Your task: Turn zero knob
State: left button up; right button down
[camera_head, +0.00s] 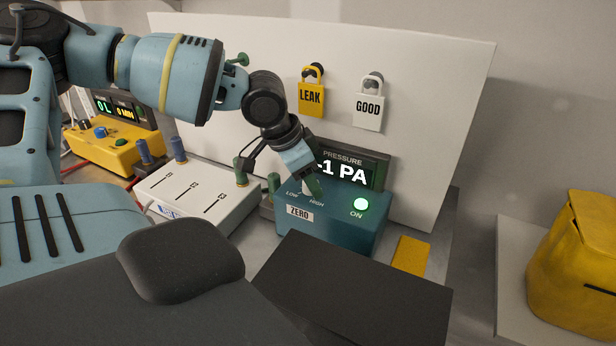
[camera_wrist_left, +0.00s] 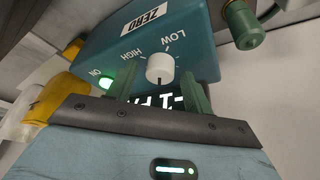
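The zero knob (camera_wrist_left: 160,68) is white and round, on the teal pressure box (camera_head: 335,222). The box has a ZERO label (camera_head: 300,213), LOW and HIGH marks, and a lit green ON light (camera_head: 361,204). Its display (camera_head: 345,172) reads -1 PA. My left gripper (camera_head: 309,188) is at the top of the box, over the knob, which it largely hides in the head view. In the left wrist view its green fingers (camera_wrist_left: 160,72) stand open on either side of the knob, with a visible gap at each side. My right gripper is not in view.
A white box with sliders (camera_head: 195,196) and a yellow meter box (camera_head: 108,150) stand to the left. A yellow block (camera_head: 411,255) lies right of the teal box; a yellow bag (camera_head: 575,265) is farther right.

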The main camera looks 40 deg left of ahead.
pick_arm(q)
jog(key=c, duration=0.9)
jog(key=shift+f+m, duration=0.1)
jog(key=shift+m, duration=0.2)
jog(key=shift+m+g+h+b, duration=0.3)
jog(key=shift+m+b, duration=0.15)
jog(key=shift+m, duration=0.15)
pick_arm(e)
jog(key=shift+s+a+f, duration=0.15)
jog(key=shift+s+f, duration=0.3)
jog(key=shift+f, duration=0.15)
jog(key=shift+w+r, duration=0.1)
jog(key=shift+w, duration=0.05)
pick_arm(q)
jog(key=o, duration=1)
